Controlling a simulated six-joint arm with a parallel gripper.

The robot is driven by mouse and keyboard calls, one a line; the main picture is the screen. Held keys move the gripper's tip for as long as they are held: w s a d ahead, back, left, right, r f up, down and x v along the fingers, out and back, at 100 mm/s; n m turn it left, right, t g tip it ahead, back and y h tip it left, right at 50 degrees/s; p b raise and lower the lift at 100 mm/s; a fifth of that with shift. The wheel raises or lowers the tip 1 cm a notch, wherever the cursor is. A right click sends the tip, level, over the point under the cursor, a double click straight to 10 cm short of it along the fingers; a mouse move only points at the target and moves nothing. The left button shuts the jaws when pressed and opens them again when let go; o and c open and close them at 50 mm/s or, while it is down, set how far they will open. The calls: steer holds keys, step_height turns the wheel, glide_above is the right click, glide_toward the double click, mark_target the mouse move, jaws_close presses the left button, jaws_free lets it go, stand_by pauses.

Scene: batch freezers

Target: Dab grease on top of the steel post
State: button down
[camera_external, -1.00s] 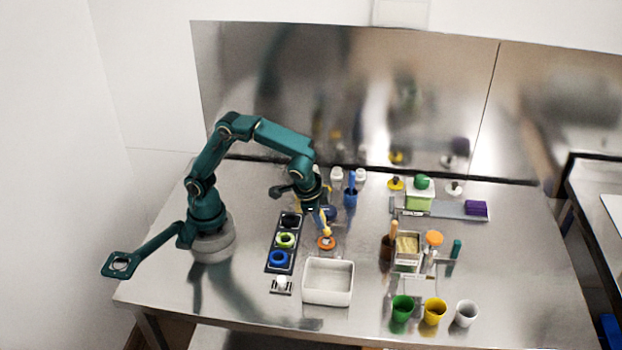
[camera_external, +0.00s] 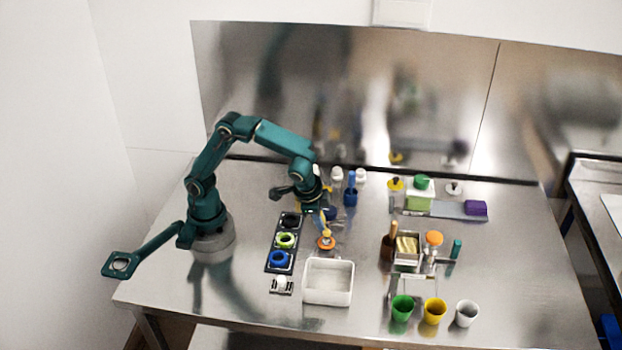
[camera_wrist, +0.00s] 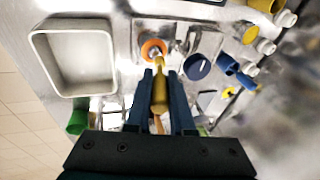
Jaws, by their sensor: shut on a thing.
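My gripper (camera_wrist: 160,78) is shut on a slim yellow tool (camera_wrist: 159,95), held between its two dark fingers. In the outside view the yellow tool (camera_external: 326,233) points down from my gripper (camera_external: 322,207). Its tip is at or just above an orange ring-shaped piece (camera_external: 326,244), which also shows in the wrist view (camera_wrist: 152,43). I cannot tell whether the tip touches. A shiny metal fitting (camera_wrist: 182,40) stands beside the orange piece in the wrist view. The steel post is not clearly made out; the tool and fingers partly cover this spot.
A white tray (camera_external: 328,298) lies in front of the orange piece. A black holder with coloured rings (camera_external: 283,242) is to its left. A blue round piece (camera_wrist: 197,67) is close by. Cups (camera_external: 435,311) and bottles (camera_external: 337,176) stand farther off.

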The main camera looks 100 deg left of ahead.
steer(key=shift+f, duration=0.65)
stand_by(1.2)
steer(key=shift+r, duration=0.1)
steer(key=shift+r, duration=3.5)
